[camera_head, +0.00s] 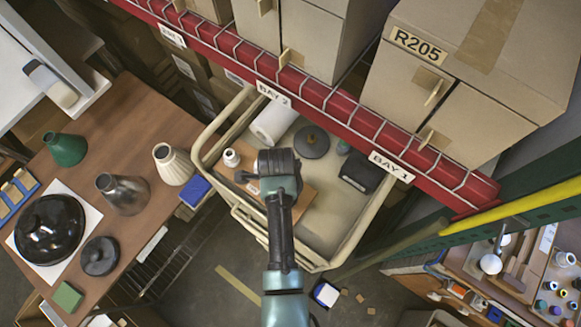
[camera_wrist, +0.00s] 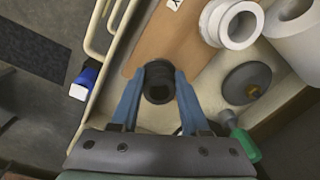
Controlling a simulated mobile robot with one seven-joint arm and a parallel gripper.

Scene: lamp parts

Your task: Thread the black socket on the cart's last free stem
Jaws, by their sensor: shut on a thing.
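My gripper (camera_wrist: 157,98) is shut on the black socket (camera_wrist: 158,76), which sits between its two blue fingers in the wrist view. In the head view my gripper (camera_head: 277,168) is over the cart (camera_head: 333,228), above its brown board, and its wrist hides the socket. A white flanged socket (camera_wrist: 232,24) stands beside the board; it also shows in the head view (camera_head: 231,158). A grey round disc (camera_wrist: 247,83) with a small upright nub at its middle lies on the cart, right of the gripper; the head view shows it too (camera_head: 311,142). I cannot tell whether the board has a stem beneath the socket.
The cart also holds a white roll (camera_head: 275,121), a black box (camera_head: 362,172) and a green-handled tool (camera_wrist: 242,142). The red shelf beam (camera_head: 300,85) runs behind the cart. A wooden table (camera_head: 140,215) with lampshades and a black dome (camera_head: 49,230) is at left.

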